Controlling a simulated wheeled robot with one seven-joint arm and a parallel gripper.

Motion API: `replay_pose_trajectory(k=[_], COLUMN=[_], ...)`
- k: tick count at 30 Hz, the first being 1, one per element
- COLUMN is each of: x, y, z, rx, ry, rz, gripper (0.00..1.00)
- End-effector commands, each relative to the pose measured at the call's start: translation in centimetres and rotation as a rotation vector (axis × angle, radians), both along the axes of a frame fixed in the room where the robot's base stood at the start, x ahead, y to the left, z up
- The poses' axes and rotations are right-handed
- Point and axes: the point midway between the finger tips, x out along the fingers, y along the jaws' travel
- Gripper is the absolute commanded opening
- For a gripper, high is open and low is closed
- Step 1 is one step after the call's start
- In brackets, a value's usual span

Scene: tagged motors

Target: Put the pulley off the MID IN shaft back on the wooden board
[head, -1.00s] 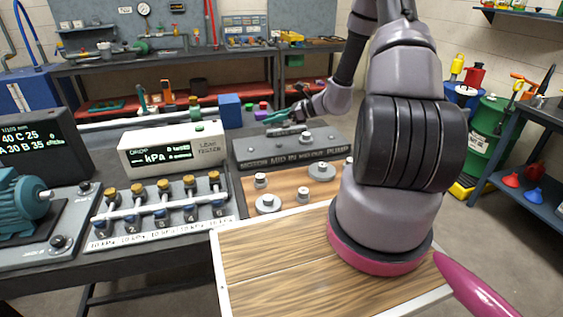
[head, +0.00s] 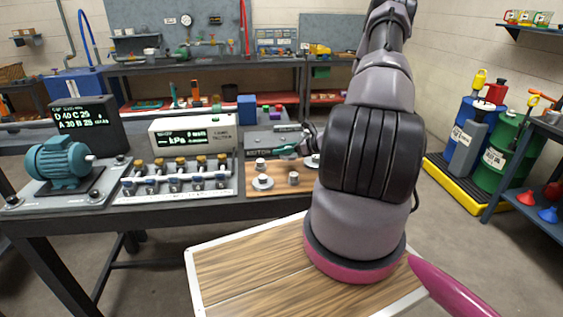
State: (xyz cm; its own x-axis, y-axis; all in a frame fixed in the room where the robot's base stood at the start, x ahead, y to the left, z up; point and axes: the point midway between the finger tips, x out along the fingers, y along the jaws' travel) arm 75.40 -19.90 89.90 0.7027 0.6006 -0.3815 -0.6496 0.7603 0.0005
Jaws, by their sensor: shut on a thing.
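My gripper (head: 288,150), with teal fingers, reaches over the back edge of the wooden board (head: 277,186), in front of the dark shaft block (head: 258,141). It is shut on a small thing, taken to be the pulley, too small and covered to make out. The gripper hides most of the block's label; only the MOTOR end shows. On the board stand grey pulleys: a small one (head: 260,163) at back left, a wide flat one (head: 262,183) at front left, a small one (head: 293,178) at front right, and one (head: 314,160) at back right, partly behind my arm.
A white tester box (head: 193,134) and a row of valves (head: 178,175) stand left of the board, with a teal motor (head: 62,162) farther left. A blue box (head: 246,110) stands behind the block. Open floor lies right of the bench.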

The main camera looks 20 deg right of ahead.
Motion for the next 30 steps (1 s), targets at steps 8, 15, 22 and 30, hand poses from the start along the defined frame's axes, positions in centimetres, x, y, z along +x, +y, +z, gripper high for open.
replay_pose_trajectory(k=[8,15,22,30], x=[0.0,0.0,0.0,0.0], y=[0.0,0.0,0.0,0.0], z=[-3.7,-4.3,-4.6,-4.6], rx=[0.001,0.0,0.0,0.0], ry=[0.0,-0.001,0.0,0.0], rz=[0.0,0.0,0.001,0.0], gripper=[0.0,0.0,0.42,0.69])
